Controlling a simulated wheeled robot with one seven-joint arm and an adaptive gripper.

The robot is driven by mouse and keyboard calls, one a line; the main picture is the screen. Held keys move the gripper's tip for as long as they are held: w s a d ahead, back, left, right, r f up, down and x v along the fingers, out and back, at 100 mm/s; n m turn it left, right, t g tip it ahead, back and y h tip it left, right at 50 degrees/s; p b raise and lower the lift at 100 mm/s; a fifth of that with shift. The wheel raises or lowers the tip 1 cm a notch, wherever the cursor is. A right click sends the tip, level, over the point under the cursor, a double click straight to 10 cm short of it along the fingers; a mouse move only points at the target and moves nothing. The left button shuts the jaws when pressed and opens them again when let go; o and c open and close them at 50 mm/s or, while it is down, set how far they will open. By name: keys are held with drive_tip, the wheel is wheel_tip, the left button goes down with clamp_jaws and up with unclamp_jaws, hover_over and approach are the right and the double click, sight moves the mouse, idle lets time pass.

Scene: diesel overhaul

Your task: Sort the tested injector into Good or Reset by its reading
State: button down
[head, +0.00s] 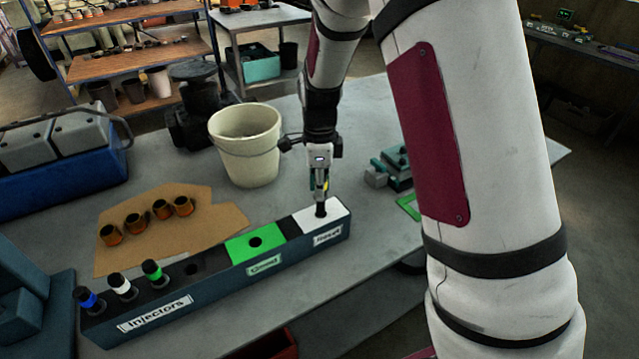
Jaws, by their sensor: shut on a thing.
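A long dark rack (215,285) stands on the grey table, with a part labelled "Injectors", a green Good part (240,250) and a white Reset part (335,215). My gripper (320,190) points down over the Reset part, shut on a dark injector (321,209) with a bit of yellow near its top. The injector's lower end is at the Reset hole; how deep it sits is hard to tell. The Good hole is empty. Blue-, white- and green-topped injectors (153,271) stand in the Injectors part, beside one empty hole. I see no legible reading.
A cream bucket (247,165) stands behind the rack. Several copper-coloured cups (135,223) sit on cardboard (215,220). A teal device (394,168) and a green-edged item (408,206) lie right of my gripper. A blue toolbox (75,180) is at left.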

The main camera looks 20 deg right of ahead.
sight(320, 203)
drive_tip(key=shift+f, duration=1.5)
drive_tip(key=shift+f+b, duration=0.4)
drive_tip(key=shift+f, duration=0.85)
idle(0.4)
drive_tip(key=c, duration=1)
unclamp_jaws()
drive_tip(key=shift+r+p, duration=1.15)
drive_tip(key=shift+r, duration=2.4)
